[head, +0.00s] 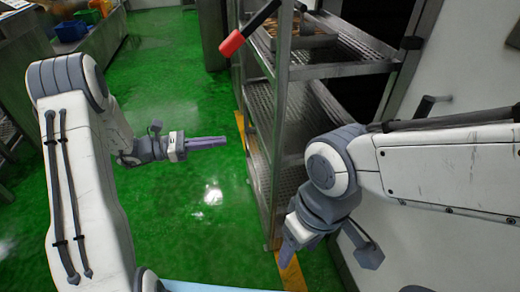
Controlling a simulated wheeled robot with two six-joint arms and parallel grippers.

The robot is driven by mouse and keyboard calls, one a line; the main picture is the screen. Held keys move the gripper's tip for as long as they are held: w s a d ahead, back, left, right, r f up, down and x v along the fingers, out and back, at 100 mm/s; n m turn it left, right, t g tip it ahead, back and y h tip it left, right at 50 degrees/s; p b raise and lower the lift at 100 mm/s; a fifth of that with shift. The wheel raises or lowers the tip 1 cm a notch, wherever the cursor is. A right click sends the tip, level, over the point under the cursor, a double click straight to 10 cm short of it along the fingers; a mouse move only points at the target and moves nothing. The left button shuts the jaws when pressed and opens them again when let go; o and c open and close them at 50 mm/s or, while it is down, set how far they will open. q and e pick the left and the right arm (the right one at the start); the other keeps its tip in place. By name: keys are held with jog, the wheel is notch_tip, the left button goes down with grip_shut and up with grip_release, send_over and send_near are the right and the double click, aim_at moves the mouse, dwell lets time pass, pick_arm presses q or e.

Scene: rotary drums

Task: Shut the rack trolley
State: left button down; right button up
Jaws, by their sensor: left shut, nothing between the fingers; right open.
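The rack trolley (282,120) is a metal frame with several perforated shelves, standing right of the middle in the head view. I see into its shelves from above, and my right arm hides part of its lower right side. A black bar with a red end (232,44) sticks out at its upper left. My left gripper (224,141) is shut and empty over the green floor, left of the trolley and apart from it. My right gripper (287,262) is open and points down in front of the trolley's lower part; I cannot tell whether it touches it.
A tray with brown items (318,38) sits on the trolley's upper shelf. A white wall or panel with a dark handle (425,106) is at the right. Counters with a blue bin (71,31) and green bins are at the upper left. The green floor (185,85) is clear left of the trolley.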

pick_arm(q)
jog(key=w+x, duration=0.1)
jog(key=x, duration=1.2)
jog(key=shift+f+n+t, duration=0.2)
jog(key=shift+n+t, duration=0.1)
